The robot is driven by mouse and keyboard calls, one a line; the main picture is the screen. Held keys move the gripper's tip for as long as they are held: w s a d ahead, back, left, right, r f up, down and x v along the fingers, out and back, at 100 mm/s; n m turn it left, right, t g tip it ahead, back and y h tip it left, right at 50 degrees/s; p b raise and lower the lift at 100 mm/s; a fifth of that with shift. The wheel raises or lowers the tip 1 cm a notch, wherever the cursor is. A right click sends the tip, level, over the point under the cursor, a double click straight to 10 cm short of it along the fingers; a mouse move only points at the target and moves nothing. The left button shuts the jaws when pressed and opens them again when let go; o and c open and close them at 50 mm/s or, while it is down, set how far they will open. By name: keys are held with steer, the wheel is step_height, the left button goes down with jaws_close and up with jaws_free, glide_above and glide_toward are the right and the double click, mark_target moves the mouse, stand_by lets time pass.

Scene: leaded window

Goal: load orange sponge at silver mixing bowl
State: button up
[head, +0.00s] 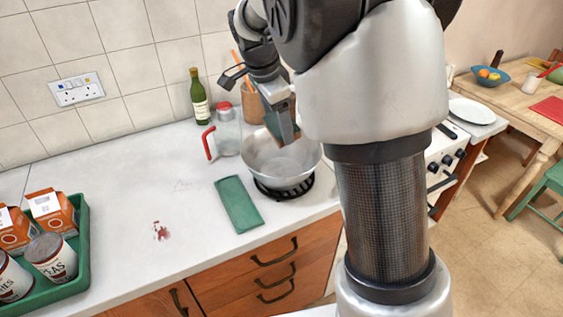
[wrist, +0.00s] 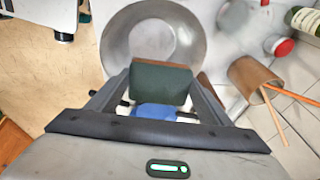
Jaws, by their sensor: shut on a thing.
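The silver mixing bowl (head: 262,168) stands upright on a black round stand at the counter's right part. It also shows in the wrist view (wrist: 117,45), beyond my fingertips. My gripper (head: 284,130) is shut on the sponge (head: 270,123) and holds it above the bowl, apart from its floor. In the wrist view the sponge (wrist: 160,84) sits between the two fingers of my gripper (wrist: 160,88), showing a dark green face and an orange-brown edge. The bowl's inside looks empty where I see it.
A red-handled clear jug (head: 227,130), a bottle (head: 199,97) and a utensil pot (head: 252,103) stand behind the bowl. A green cloth (head: 238,204) lies left of it. A green tray (head: 82,250) with cartons and cans stands far left. The counter's middle is mostly clear.

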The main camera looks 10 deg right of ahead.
mark_target(277, 125)
stand_by(0.6)
step_height(277, 125, up, 4)
steer(key=p, duration=0.3)
stand_by(0.6)
